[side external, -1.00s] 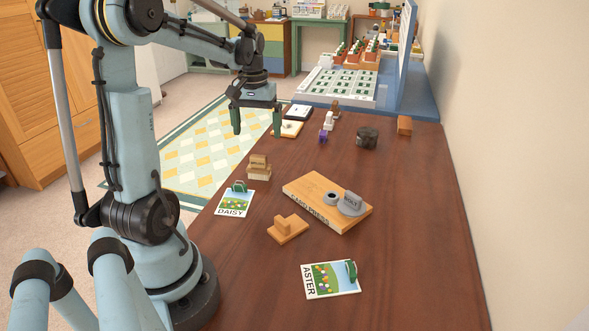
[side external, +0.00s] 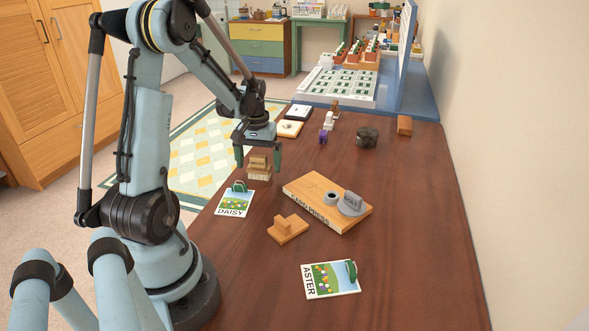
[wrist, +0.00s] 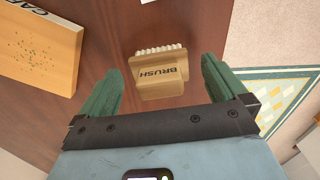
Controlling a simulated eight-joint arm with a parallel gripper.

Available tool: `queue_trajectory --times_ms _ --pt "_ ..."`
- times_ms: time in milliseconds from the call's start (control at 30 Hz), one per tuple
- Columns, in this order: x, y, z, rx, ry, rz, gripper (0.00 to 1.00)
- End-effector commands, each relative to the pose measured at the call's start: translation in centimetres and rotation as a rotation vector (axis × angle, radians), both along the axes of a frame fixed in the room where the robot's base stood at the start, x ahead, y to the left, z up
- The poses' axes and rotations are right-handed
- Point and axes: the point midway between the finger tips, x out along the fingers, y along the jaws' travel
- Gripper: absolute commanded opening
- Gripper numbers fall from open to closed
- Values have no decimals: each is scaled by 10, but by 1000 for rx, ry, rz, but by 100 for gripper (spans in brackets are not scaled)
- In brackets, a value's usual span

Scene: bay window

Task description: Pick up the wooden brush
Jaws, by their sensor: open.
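The wooden brush (side external: 259,170) sits on the brown table near its left edge, just beyond the DAISY card. In the wrist view the brush (wrist: 158,74) has BRUSH lettered on its tan body, with a row of pale bristles along one side. My gripper (side external: 259,158) is open, with its two green fingers pointing down around the brush's upper part in the side view. In the wrist view the brush lies between and ahead of the fingertips of my gripper (wrist: 160,75), with a gap on each side. I see no contact.
The DAISY card (side external: 234,203) lies close in front of the brush. The CARD PRESS board (side external: 310,200) is to the right, with a wooden block (side external: 288,229) and the ASTER card (side external: 331,279) nearer. Two small pads (side external: 290,128) lie behind.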

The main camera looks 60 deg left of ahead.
Motion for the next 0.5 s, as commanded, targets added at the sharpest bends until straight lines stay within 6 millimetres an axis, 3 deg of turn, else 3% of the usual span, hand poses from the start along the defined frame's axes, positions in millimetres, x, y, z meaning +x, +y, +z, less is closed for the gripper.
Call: queue_trajectory --times_ms 133,400,500 --pt "0 0 -13 1 -1 0 99" --pt "0 0 -16 1 -1 0 99" --pt "0 0 -16 1 -1 0 85"
